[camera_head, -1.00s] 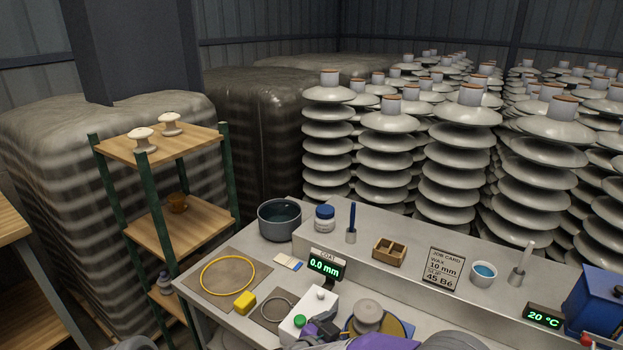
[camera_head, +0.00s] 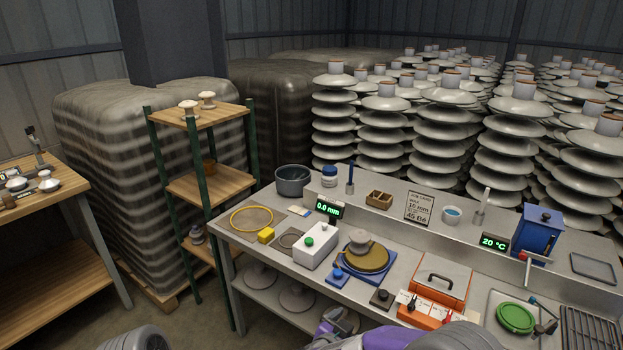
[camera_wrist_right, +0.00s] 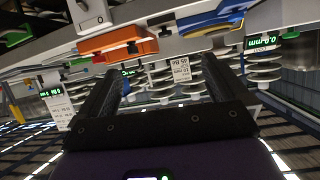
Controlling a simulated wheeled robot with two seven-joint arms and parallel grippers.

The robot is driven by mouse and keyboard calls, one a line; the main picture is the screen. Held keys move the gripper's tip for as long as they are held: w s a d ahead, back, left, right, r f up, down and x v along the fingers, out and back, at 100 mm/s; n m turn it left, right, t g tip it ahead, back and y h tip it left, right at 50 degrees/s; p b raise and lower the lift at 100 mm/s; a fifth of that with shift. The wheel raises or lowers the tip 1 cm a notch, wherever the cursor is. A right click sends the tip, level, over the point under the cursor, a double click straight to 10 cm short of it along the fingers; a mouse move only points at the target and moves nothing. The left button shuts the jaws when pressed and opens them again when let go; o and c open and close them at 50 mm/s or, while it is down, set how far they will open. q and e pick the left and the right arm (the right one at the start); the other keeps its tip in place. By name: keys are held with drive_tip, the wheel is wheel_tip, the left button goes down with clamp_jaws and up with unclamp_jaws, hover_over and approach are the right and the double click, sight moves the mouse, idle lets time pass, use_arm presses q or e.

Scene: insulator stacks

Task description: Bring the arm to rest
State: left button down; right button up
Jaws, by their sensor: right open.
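My right gripper (camera_head: 340,319) shows at the bottom of the head view, in front of the workbench's front edge (camera_head: 290,262), with purple and grey arm parts beside it. In the right wrist view its two dark fingers (camera_wrist_right: 158,85) stand apart with nothing between them. The wrist picture is tilted so that the bench top runs along its upper part. A grey insulator piece (camera_head: 359,243) sits on a round turntable (camera_head: 366,258) on the bench, clear of the gripper. My left gripper is out of view.
An orange case (camera_head: 442,283), a white box (camera_head: 316,246) and a blue box (camera_head: 537,235) stand on the bench. A shelf rack (camera_head: 197,186) stands left of it, and a wooden table (camera_head: 50,225) at far left.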

drive_tip(key=s+d+f+n+g+y+p, duration=0.1)
drive_tip(key=s+f+n+g+y, duration=0.2)
drive_tip(key=f, duration=0.7)
drive_tip(key=s+f+n+y+p, duration=0.1)
drive_tip(key=s+f+y, duration=0.3)
drive_tip(key=f, duration=0.6)
drive_tip(key=s+f+g+y, duration=0.2)
drive_tip(key=s+f+g, duration=0.1)
drive_tip(key=s, duration=0.5)
drive_tip(key=s+a+f+n+g+y, duration=0.1)
drive_tip(key=s+f+g+y, duration=0.2)
drive_tip(key=s, duration=0.5)
drive_tip(key=shift+s+a+f+n+g+p, duration=0.2)
drive_tip(key=shift+s+n+g+p, duration=0.15)
drive_tip(key=shift+g, duration=0.15)
